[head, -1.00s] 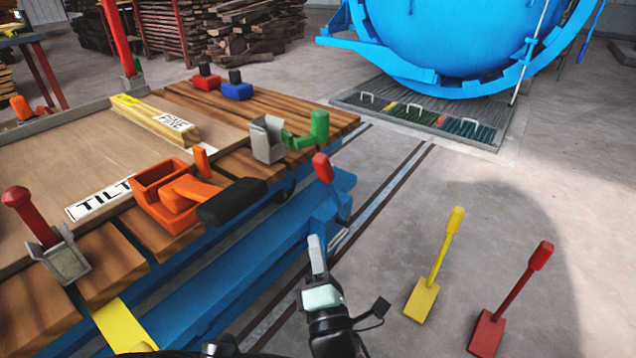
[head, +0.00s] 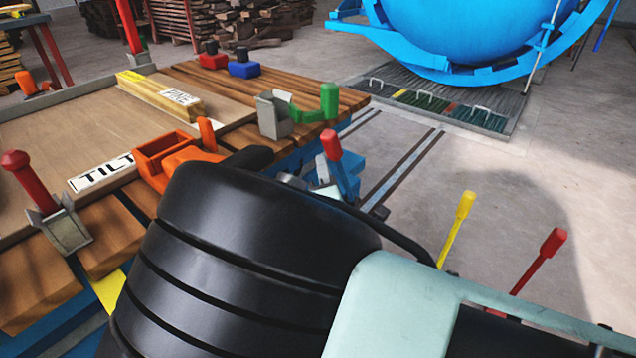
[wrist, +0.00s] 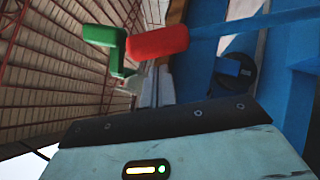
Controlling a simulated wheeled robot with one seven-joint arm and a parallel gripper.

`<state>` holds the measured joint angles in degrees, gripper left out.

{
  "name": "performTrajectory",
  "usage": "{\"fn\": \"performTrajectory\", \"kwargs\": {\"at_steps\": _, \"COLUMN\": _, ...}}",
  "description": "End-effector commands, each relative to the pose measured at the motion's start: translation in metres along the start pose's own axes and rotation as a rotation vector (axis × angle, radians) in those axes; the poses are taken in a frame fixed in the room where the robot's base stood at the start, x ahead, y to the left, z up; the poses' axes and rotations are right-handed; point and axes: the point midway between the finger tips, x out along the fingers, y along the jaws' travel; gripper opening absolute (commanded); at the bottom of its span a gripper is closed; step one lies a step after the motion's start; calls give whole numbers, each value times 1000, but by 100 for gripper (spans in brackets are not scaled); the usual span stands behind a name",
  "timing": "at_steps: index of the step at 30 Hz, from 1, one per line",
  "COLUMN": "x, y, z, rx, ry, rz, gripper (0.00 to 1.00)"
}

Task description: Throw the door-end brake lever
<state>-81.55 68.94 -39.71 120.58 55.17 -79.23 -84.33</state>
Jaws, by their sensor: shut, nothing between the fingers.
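The brake lever, a red grip (head: 331,145) on a blue shaft (head: 347,178), leans at the cart's end nearest the big blue vessel. In the wrist view its red grip (wrist: 158,42) lies across the upper middle, with the blue shaft (wrist: 235,26) running off right. My gripper (head: 322,168) is shut and empty, its grey fingertips just left of the lever's shaft, below the grip. In the wrist view the fingers (wrist: 155,88) show just below the grip. I cannot tell whether they touch the lever.
A green handle (head: 329,100) on a grey bracket stands close behind the lever. An orange lever block (head: 170,155) sits on the wooden deck. A yellow lever (head: 458,225) and a red floor lever (head: 540,258) stand to the right. Rails and open floor lie beyond.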

Motion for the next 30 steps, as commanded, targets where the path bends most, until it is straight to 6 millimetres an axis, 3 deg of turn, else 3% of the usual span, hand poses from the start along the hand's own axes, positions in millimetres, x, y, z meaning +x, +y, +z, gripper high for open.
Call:
{"fn": "performTrajectory", "kwargs": {"at_steps": 20, "x": 11, "y": 3, "z": 12, "rx": 12, "ry": -2, "rz": -14, "gripper": 0}}
{"fn": "performTrajectory", "kwargs": {"at_steps": 30, "x": 49, "y": 13, "z": 51, "rx": 135, "ry": -8, "rz": -139, "gripper": 0}}
